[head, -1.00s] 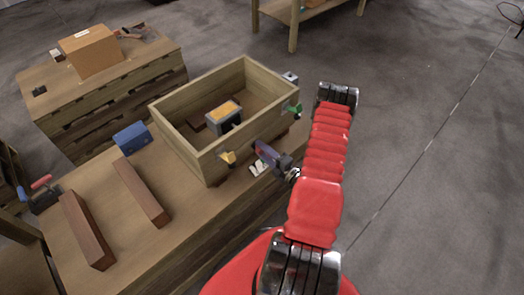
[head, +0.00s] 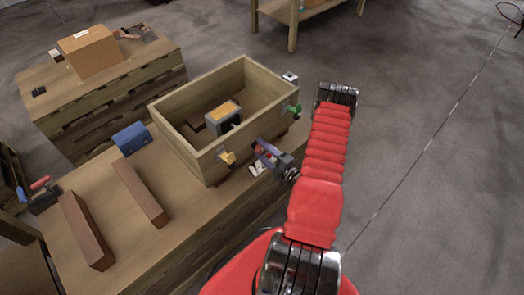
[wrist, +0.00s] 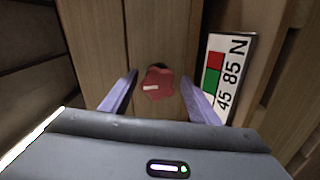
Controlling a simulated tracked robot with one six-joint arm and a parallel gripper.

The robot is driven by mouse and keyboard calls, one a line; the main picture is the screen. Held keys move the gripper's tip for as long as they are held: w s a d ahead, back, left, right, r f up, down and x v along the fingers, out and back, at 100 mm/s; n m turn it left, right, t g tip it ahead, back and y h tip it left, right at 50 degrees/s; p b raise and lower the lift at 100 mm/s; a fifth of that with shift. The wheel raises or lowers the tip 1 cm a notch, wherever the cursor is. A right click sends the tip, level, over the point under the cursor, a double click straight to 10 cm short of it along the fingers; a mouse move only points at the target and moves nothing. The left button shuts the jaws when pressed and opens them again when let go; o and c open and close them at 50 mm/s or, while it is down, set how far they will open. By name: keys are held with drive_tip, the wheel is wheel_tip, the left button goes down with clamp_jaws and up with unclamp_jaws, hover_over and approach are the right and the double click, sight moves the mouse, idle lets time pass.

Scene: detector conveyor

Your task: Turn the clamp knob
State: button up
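A red knob (wrist: 158,83) with a pale mark sits on the wooden wall in the wrist view. My gripper (wrist: 159,76) is open, with one purple finger on each side of the knob and visible gaps between. In the head view my gripper (head: 262,151) is at the near wall of the wooden box (head: 205,163), and it largely hides the red knob there. A yellow knob (head: 228,157) is on the same wall to the left, and a green knob (head: 294,108) is near the right corner.
A plate marked 45 85 N (wrist: 228,75) lies right of the fingers. A grey device with a yellow top (head: 223,112) is in the box. Brown bars (head: 88,230) and a blue block (head: 131,138) lie on the bench. A cardboard box (head: 90,50) stands behind.

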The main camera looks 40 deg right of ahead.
drive_tip(key=shift+s, duration=0.15)
drive_tip(key=s, duration=1.3)
drive_tip(key=shift+s+d, duration=0.15)
drive_tip(key=shift+s, duration=0.1)
idle(1.1)
drive_tip(key=n, duration=2.8)
drive_tip(key=shift+r, duration=0.3)
drive_tip(key=shift+w, duration=0.1)
drive_tip(key=shift+w+a, duration=0.2)
drive_tip(key=shift+w, duration=3.25)
drive_tip(key=shift+w+a, duration=0.15)
drive_tip(key=shift+w, duration=3.25)
